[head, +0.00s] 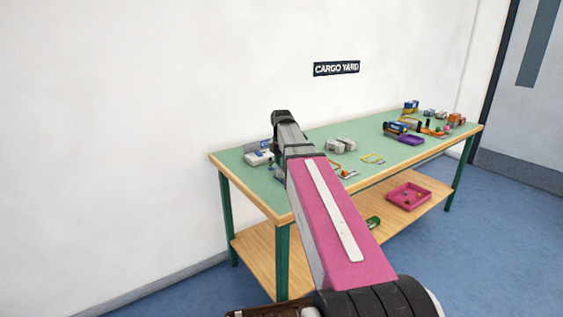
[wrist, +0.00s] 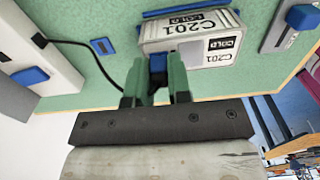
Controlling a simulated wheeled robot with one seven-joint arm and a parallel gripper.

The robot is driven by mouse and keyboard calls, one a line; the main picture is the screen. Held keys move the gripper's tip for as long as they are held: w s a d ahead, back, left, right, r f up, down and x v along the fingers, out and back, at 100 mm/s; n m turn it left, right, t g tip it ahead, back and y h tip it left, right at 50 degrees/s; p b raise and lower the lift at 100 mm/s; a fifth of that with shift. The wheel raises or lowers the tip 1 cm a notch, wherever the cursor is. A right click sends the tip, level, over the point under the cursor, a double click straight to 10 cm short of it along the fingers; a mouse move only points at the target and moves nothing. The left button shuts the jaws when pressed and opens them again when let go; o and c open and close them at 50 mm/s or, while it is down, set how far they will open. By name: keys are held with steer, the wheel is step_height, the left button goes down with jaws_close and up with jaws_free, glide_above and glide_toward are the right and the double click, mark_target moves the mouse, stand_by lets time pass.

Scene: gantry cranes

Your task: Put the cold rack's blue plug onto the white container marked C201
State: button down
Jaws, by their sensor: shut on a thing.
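My gripper (wrist: 156,76) has green fingers and is shut on the blue plug (wrist: 158,62) in the wrist view. A black cable runs from the white rack (wrist: 38,50) at the left to the gripper. The white container marked C201 and COLD (wrist: 190,50) lies just beyond the fingertips. The plug overlaps the container's near face in the picture; I cannot tell whether it is seated or only in front of it. In the head view my arm hides the gripper and plug.
A blue block (wrist: 30,76) shows on the rack. A grey fixture with a blue part (wrist: 297,20) stands right of the container. The green table (head: 315,140) holds several small objects farther right. A pink tray (head: 409,196) sits on the lower shelf.

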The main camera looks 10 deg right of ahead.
steer(key=shift+c, duration=2.4)
jaws_free()
steer(key=shift+r, duration=3.45)
